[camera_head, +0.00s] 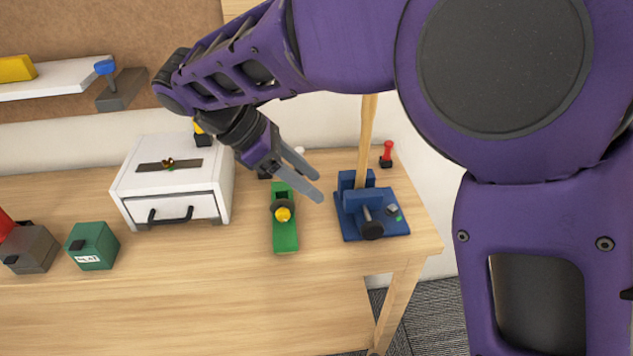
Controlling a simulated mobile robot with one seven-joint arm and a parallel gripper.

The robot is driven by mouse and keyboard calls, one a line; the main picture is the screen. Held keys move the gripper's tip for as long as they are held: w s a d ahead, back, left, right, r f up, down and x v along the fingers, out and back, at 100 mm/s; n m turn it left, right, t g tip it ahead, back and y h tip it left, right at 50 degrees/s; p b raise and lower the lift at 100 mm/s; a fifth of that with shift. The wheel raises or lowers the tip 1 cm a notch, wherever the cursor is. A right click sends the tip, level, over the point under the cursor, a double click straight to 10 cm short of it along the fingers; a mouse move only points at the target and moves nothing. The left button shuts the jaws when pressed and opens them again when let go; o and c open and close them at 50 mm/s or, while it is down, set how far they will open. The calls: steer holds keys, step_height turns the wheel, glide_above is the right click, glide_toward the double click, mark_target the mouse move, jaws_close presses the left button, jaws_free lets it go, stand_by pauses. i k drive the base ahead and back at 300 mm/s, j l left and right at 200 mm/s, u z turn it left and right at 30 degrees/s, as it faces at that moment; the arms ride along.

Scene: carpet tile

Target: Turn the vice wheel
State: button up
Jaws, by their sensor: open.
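A blue vice (352,226) stands near the right end of the wooden table, with an upright wooden bar (367,135) rising from its jaws. Its dark round wheel (372,231) faces the front, on a short grey shaft. My gripper (318,187) is open and empty. Its two grey fingers point right and down, left of the vice and apart from it in the picture. My purple arm passes across the upper right and hides part of the background.
A green block with a yellow knob (283,214) stands left of the vice. A white drawer box (172,182) and a green box (92,246) are further left. A red peg (386,155) stands behind the vice. The table front (200,300) is clear.

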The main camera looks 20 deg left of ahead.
mark_target(371, 231)
steer(key=k+l+u, duration=0.15)
steer(key=u, duration=0.9)
